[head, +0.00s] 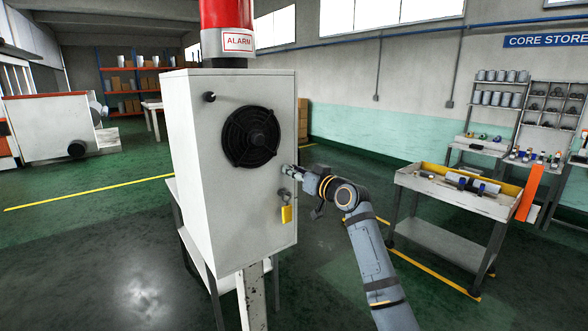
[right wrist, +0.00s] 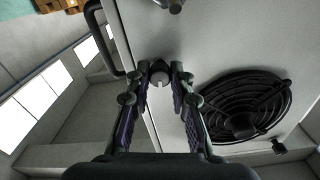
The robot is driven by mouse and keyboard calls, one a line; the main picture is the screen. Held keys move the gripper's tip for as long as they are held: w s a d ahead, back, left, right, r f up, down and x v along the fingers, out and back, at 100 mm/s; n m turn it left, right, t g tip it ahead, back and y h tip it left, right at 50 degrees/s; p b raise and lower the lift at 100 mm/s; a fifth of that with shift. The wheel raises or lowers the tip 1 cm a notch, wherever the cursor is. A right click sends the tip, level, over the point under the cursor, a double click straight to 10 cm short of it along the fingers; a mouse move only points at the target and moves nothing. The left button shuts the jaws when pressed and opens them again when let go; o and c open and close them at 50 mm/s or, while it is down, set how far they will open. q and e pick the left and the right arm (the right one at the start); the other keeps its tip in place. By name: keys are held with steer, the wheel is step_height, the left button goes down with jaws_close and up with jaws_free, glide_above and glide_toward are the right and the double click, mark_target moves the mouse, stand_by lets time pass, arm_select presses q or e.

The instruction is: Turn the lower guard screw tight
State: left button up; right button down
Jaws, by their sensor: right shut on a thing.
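A white cabinet (head: 225,225) carries a round black fan guard (head: 250,137) on its front face. A dark knob-like screw (head: 210,97) stands at the guard's upper left; it also shows in the right wrist view (right wrist: 278,146). My right gripper (head: 288,171) is at the cabinet face, to the lower right of the guard. In the right wrist view its fingers close on the sides of a small grey round knob, the lower guard screw (right wrist: 160,76). The fingers hide it in the head view. My left gripper is in neither view.
A yellow padlock (head: 286,214) hangs on a hasp just below my right gripper. A red alarm lamp (head: 226,15) stands on the cabinet. A cart (head: 450,197) with parts stands to the right. Open floor lies to the left.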

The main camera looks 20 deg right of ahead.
steer(key=shift+f+m+p, duration=0.1)
steer(key=shift+m+p, duration=2.75)
steer(key=shift+m, duration=2.55)
steer(key=c, duration=1.2)
jaws_free()
steer(key=shift+o, duration=0.2)
steer(key=shift+d, duration=0.1)
steer(key=v, duration=1.2)
